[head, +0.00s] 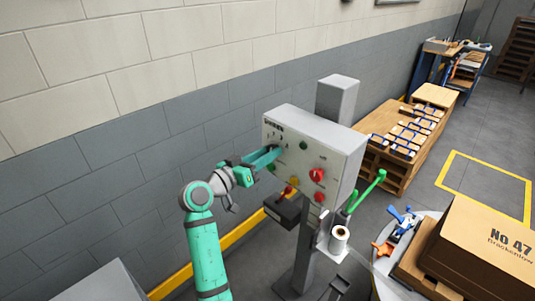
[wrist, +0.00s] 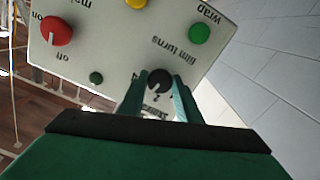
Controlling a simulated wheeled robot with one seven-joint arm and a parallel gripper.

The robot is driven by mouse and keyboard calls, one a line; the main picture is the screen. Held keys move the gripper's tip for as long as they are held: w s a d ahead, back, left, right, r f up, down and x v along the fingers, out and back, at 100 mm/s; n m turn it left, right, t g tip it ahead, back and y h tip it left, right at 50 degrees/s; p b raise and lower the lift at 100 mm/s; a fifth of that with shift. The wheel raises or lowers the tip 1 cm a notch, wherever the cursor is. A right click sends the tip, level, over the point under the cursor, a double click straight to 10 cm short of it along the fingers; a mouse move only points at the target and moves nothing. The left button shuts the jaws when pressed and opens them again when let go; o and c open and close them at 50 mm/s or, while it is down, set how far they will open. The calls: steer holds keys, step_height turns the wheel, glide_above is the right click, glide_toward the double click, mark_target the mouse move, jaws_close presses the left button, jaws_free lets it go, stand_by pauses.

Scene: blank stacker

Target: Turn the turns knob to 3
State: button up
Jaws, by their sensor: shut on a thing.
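The control box (head: 336,142) is a pale panel on a grey post. In the wrist view the panel (wrist: 119,52) appears upside down. The black turns knob (wrist: 159,79), labelled "film turns", is between the fingers of my gripper (wrist: 160,88), which is shut on it. A digit that looks like 2 shows just below the knob in the wrist view; the other marks are partly hidden by the fingers. In the head view my gripper (head: 268,158) reaches the left part of the panel and hides the knob.
The panel also has a red main knob (wrist: 57,31), a yellow button (wrist: 134,3), a green wrap button (wrist: 200,33) and a small dark green round part (wrist: 96,78). A film roll (head: 340,238) and green bar (head: 368,190) are beside the post. A carton (head: 480,245) stands at right.

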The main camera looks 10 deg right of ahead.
steer(key=shift+f+m, duration=0.1)
steer(key=shift+m, duration=0.4)
steer(key=o, duration=1.1)
steer(key=shift+a, duration=0.15)
steer(key=shift+c, duration=0.2)
steer(key=v, duration=1)
steer(key=shift+s+a, duration=0.2)
steer(key=shift+s, duration=0.15)
